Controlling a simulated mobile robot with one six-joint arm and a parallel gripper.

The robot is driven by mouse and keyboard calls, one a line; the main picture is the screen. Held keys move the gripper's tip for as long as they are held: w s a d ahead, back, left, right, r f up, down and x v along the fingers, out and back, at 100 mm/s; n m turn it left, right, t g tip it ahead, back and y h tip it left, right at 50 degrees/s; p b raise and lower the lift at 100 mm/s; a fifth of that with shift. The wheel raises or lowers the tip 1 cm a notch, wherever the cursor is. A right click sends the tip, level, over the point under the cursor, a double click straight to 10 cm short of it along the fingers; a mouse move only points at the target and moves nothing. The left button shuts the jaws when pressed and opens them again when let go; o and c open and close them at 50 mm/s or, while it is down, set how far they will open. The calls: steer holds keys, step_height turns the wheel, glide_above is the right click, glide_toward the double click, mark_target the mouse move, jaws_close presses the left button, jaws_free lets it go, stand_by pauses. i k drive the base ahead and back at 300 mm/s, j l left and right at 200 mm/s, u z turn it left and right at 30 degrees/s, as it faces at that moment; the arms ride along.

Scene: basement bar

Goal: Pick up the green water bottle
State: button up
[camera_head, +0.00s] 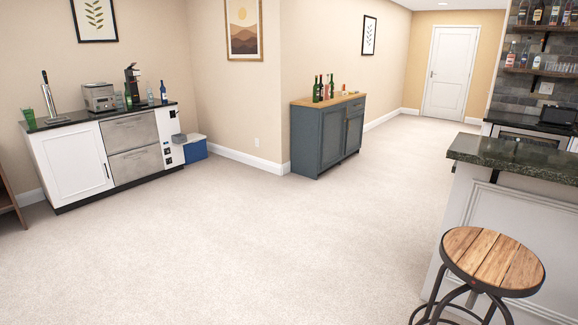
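I cannot tell for sure which item is the green water bottle. A bright green upright container (28,117), perhaps a cup or bottle, stands at the left end of the black countertop (95,113). Small greenish items (128,100) stand near the coffee machine there, too small to make out. Dark green bottles (316,90) with red tops stand on the wooden top of the blue-grey cabinet (318,140) in the middle. My gripper is not in view.
A wide carpet floor (240,240) is clear between me and the counters. A wooden-topped stool (492,260) and a bar (520,165) block the right. A blue cooler (195,150) sits beside the left counter. A brown furniture edge (10,200) shows at far left.

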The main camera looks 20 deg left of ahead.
mark_target(128, 96)
steer(key=i+j+u, duration=0.3)
steer(key=j, duration=0.25)
steer(key=i+j+u, duration=0.6)
steer(key=i+j, duration=0.2)
steer(key=i+j+u, duration=0.3)
steer(key=i, duration=0.2)
steer(key=i+j+u, duration=0.1)
steer(key=i+u, duration=0.2)
steer(key=i, duration=0.15)
steer(key=i+u, duration=0.3)
steer(key=i, duration=3.4)
steer(key=i+z, duration=0.2)
steer(key=i, duration=0.3)
steer(key=i+j+z, duration=0.15)
steer(key=i, duration=0.3)
steer(key=i+j+z, duration=0.2)
steer(key=i, duration=0.3)
steer(key=i+l+u, duration=0.15)
steer(key=l, duration=0.2)
steer(key=i+l+u, duration=0.2)
steer(key=l, duration=0.15)
steer(key=i+l+u, duration=0.15)
steer(key=l, duration=0.2)
